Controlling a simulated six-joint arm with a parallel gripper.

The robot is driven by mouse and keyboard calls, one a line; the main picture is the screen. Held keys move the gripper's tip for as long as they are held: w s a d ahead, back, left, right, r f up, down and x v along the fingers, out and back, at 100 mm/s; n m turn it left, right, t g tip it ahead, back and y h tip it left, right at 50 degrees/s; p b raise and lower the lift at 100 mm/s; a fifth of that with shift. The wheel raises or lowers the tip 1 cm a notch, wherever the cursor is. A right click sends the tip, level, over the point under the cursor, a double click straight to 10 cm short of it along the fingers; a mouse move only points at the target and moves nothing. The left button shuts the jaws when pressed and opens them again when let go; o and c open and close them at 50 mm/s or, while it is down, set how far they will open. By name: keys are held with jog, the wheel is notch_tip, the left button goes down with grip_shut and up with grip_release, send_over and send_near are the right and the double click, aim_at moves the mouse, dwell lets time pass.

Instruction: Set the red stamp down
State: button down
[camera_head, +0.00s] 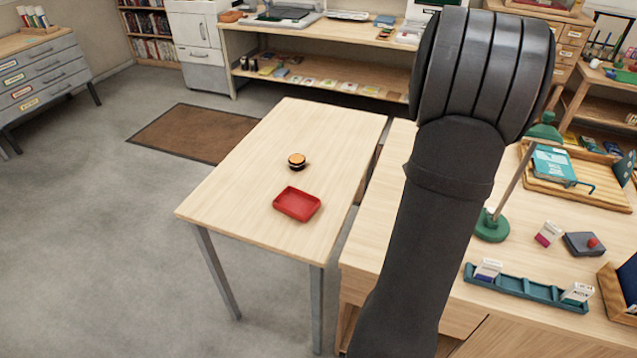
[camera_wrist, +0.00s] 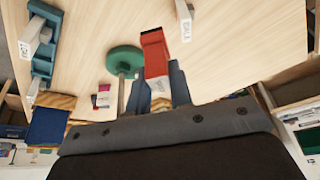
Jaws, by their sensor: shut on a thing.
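The red stamp (camera_wrist: 156,52), a red block with a white label on its end, shows in the wrist view between the two dark fingers of my gripper (camera_wrist: 160,84). The gripper is shut on it. Behind the stamp is the pale wooden desk top; I cannot tell how far above it the stamp is. In the head view, my arm hides the gripper and the red stamp.
A green lamp base (camera_head: 491,226) stands close by on the right-hand desk, with a teal rack (camera_head: 526,287), pink-and-white block (camera_head: 548,234) and grey box (camera_head: 584,244). The left table (camera_head: 250,170) holds a red tray (camera_head: 297,204) and orange-topped round thing (camera_head: 297,161).

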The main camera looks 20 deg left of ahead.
jog(key=w+a+n+y, duration=0.1)
jog(key=w+a+n, duration=0.1)
jog(key=a, duration=0.7)
jog(key=w+a+n, duration=0.1)
jog(key=a+n, duration=0.2)
jog(key=a, duration=0.5)
jog(key=s+a+f+n+y, duration=0.1)
jog(key=s+a+n+y, duration=0.15)
jog(key=a, duration=1.15)
jog(key=s+a+n+y, duration=0.1)
jog(key=s+a+n, duration=0.25)
jog(key=a, duration=1.05)
jog(key=shift+n+t, duration=0.4)
jog(key=shift+s+a+f, duration=0.35)
jog(key=shift+a+f, duration=1.45)
jog(key=shift+a, duration=0.15)
jog(key=shift+s+a+f, duration=0.4)
jog(key=shift+a+f, duration=1.45)
jog(key=shift+a, duration=0.05)
jog(key=shift+s+a+f, duration=0.35)
jog(key=shift+a+f, duration=1.45)
jog(key=shift+a, duration=0.15)
jog(key=c, duration=1.7)
grip_release()
jog(key=shift+f+h, duration=0.2)
jog(key=shift+h, duration=0.05)
jog(key=shift+c, duration=0.2)
jog(key=o, duration=0.4)
jog(key=shift+o, duration=0.2)
jog(key=shift+r, duration=0.1)
